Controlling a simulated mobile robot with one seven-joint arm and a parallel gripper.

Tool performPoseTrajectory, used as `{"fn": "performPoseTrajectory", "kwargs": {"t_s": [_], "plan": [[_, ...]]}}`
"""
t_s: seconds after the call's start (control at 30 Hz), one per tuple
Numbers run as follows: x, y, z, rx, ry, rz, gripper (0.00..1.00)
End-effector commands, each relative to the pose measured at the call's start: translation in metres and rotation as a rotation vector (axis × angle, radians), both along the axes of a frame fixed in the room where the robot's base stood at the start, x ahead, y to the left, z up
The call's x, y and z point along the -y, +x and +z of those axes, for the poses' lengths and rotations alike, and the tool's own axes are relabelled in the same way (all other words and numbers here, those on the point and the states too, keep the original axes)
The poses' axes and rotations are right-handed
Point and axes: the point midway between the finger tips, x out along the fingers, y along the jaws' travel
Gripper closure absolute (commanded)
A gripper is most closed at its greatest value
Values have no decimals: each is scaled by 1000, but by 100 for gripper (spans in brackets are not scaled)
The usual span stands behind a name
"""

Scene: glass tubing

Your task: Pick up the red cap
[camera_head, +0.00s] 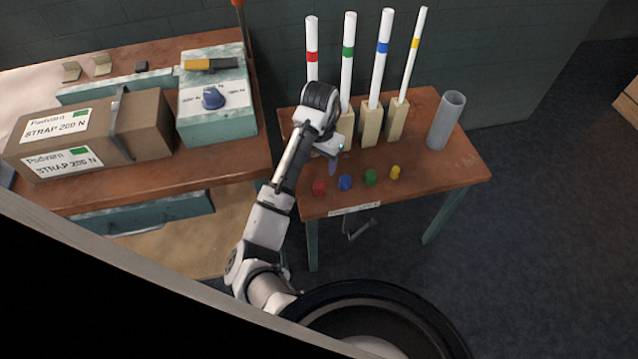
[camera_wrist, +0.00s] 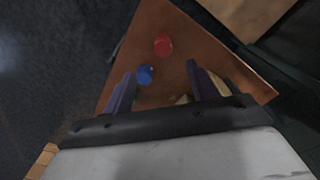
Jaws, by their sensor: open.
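The red cap (camera_head: 319,187) stands on the small brown table near its front left corner, leftmost in a row of caps. In the wrist view the red cap (camera_wrist: 163,46) lies beyond the fingertips, a little above the gap between them. My gripper (camera_head: 333,165) is above the table, just behind the red and blue caps. In the wrist view my gripper (camera_wrist: 158,80) has its two fingers apart with nothing held. The blue cap (camera_wrist: 145,74) shows near the left finger there, apart from the red one.
The blue cap (camera_head: 345,183), green cap (camera_head: 370,177) and yellow cap (camera_head: 395,172) stand to the right. Banded white tubes in wooden blocks (camera_head: 372,124) stand behind, with a grey cylinder (camera_head: 446,120) at right. A workbench (camera_head: 235,165) with a boxed parcel (camera_head: 150,120) is at left.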

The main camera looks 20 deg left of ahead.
Motion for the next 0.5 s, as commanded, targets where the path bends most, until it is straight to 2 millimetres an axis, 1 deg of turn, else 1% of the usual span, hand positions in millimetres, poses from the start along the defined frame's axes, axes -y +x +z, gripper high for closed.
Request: {"fn": "performPoseTrajectory", "kwargs": {"t_s": [0.03,0.1,0.2,0.3,0.5], "plan": [[2,0,-19,-2,-6,0,42],[2,0,-35,0,-5,0,42],[1,0,-52,0,-3,1,42],[0,1,-63,3,-1,1,42],[-1,1,-72,2,1,2,42]]}}
